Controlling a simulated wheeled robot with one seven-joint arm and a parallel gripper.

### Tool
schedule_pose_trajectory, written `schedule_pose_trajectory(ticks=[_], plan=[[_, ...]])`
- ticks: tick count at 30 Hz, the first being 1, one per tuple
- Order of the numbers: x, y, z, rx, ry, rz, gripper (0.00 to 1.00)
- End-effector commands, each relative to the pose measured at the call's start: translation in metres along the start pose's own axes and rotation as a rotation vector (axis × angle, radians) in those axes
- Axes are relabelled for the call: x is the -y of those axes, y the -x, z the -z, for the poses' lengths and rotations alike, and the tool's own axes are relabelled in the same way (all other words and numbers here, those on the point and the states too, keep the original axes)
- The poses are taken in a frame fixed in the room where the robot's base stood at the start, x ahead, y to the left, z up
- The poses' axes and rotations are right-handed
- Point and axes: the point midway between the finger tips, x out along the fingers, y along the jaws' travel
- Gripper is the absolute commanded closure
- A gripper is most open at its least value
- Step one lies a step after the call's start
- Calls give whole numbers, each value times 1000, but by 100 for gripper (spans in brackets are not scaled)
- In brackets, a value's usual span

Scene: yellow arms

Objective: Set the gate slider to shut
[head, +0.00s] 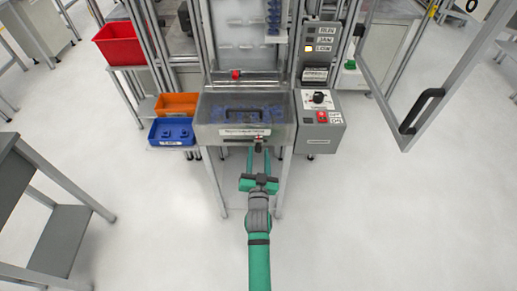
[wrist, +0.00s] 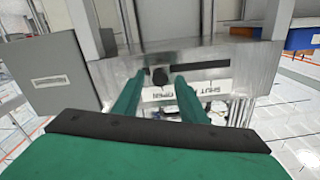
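The gate slider knob (wrist: 159,76) is a dark knob at one end of a black slot (wrist: 205,72) on the front of a metal box. In the wrist view the empty slot runs to the right of the knob. A white label (wrist: 190,92) under the slot reads SHUT and OPEN upside down. In the head view the knob (head: 258,139) is at the right end of the slot. My gripper (head: 259,149) is open, its green fingers pointing at the box, one on each side of the knob. Gaps show beside the knob; contact cannot be told.
The clear-topped box (head: 245,110) stands on a metal frame. A grey control box (head: 320,145) with a dial and red button is to its right. Orange (head: 177,104) and blue (head: 172,132) bins are at left. An open door (head: 425,100) stands at right. The floor in front is clear.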

Motion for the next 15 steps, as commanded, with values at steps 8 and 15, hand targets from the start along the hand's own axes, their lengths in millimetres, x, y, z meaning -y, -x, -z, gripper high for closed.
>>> schedule_pose_trajectory(ticks=[8,15], plan=[[0,-27,0,0,1,0,62],[0,-30,0,0,0,0,62]])
